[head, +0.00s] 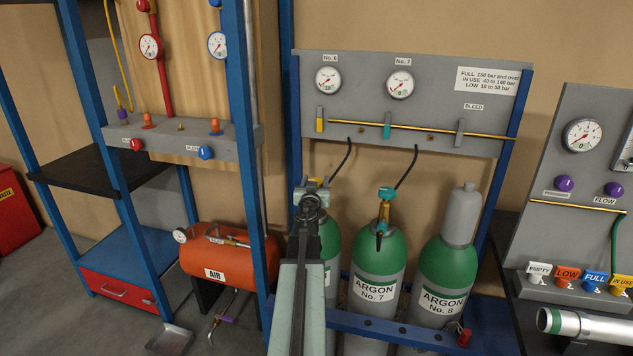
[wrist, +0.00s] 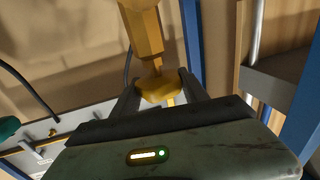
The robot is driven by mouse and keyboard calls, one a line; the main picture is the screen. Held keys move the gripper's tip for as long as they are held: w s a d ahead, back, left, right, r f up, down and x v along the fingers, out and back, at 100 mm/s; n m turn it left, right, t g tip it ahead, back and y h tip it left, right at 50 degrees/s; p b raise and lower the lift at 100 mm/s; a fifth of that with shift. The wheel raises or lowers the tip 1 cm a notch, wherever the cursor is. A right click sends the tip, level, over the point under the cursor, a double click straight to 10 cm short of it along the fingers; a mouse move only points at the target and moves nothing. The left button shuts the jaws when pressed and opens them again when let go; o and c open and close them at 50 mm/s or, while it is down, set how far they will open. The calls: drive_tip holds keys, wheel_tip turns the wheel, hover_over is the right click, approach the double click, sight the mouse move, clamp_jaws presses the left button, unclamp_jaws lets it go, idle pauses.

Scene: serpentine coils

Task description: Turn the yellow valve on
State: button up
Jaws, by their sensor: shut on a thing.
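The yellow valve (wrist: 143,30) is on the leftmost green and grey cylinder (head: 330,240). Its lumpy yellow knob (wrist: 160,88) sits between the two fingers of my gripper (wrist: 161,92) in the wrist view, and the gripper is shut on it. In the head view my gripper (head: 311,196) and arm cover most of that cylinder and its label. Only a little yellow of the valve (head: 317,180) shows above the gripper. The No. 6 gauge (head: 328,80) and a yellow-handled lever (head: 319,120) are on the panel above.
Argon cylinder No. 7 (head: 378,280) with a teal valve (head: 386,194) stands just right of my arm, and capped No. 8 (head: 447,270) beyond it. A blue post (head: 252,180) and an orange air tank (head: 222,255) are to the left. Black hoses (head: 408,167) run up to the panel.

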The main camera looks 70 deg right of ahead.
drive_tip(key=n+t+y, duration=0.2)
drive_tip(key=n+t, duration=0.1)
drive_tip(key=t, duration=0.1)
drive_tip(key=n+t+y, duration=0.3)
drive_tip(key=n+t, duration=0.1)
drive_tip(key=t, duration=0.1)
drive_tip(key=shift+d+y, duration=0.15)
drive_tip(key=shift+y, duration=0.15)
drive_tip(key=shift+n+t+y, duration=1.7)
drive_tip(key=shift+n+y, duration=0.3)
drive_tip(key=shift+y, duration=0.7)
drive_tip(key=shift+w+a+r+y, duration=0.1)
drive_tip(key=shift+a+y, duration=0.1)
drive_tip(key=shift+y, duration=0.1)
drive_tip(key=o, duration=1.4)
drive_tip(key=shift+a, duration=0.1)
drive_tip(key=v, duration=0.7)
drive_tip(key=shift+s, duration=0.4)
